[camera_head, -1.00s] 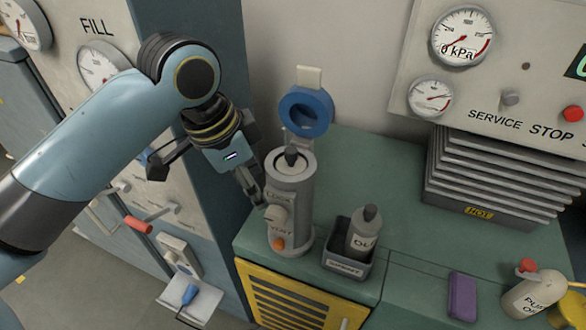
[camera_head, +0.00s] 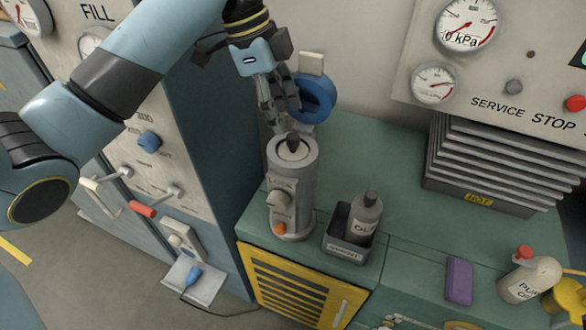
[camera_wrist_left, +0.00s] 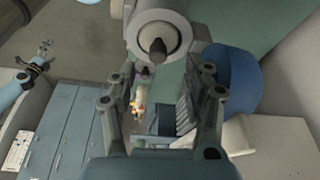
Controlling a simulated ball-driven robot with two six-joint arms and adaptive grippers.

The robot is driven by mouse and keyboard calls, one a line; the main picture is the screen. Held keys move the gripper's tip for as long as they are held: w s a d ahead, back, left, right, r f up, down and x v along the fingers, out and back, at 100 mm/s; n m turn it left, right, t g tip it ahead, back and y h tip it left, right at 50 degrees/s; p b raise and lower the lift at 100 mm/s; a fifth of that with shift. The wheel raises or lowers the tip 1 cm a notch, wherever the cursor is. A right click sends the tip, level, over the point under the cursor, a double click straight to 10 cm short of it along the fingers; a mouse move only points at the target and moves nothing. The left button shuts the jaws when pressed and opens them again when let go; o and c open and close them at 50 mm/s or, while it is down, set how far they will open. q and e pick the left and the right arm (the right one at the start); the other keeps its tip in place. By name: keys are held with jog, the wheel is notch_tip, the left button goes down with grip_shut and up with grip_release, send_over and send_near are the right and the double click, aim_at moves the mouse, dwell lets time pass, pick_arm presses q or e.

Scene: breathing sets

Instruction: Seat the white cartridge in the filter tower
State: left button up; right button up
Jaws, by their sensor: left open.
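The filter tower (camera_head: 292,212) is a grey upright cylinder at the counter's left end, with a pale knob and an orange button on its front. The white cartridge (camera_head: 284,153) shows only as a pale round top with a dark knob in the tower's mouth; its body is hidden. In the left wrist view the cartridge top (camera_wrist_left: 145,34) is beyond my fingertips. My left gripper (camera_head: 279,128) is open and empty just above and behind the dark knob, fingers pointing down. My right gripper (camera_wrist_left: 45,50) appears small at the left of the wrist view; its jaws are unclear.
A grey bottle (camera_head: 365,215) stands in a small dark tray (camera_head: 346,250) right of the tower. A blue ring (camera_head: 318,98) on the wall is close behind my left gripper. A finned block marked HOT (camera_head: 490,170) stands back right. A purple block (camera_head: 459,281) lies on the counter.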

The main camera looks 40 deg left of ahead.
aim_at(292, 135)
pick_arm(q)
jog(key=b+x, duration=0.4)
jog(key=x, duration=0.1)
jog(key=shift+r+b, duration=0.1)
jog(key=shift+b, duration=0.2)
jog(key=shift+s+r, duration=0.1)
jog(key=shift+r, duration=0.05)
jog(key=shift+c, duration=0.4)
grip_shut()
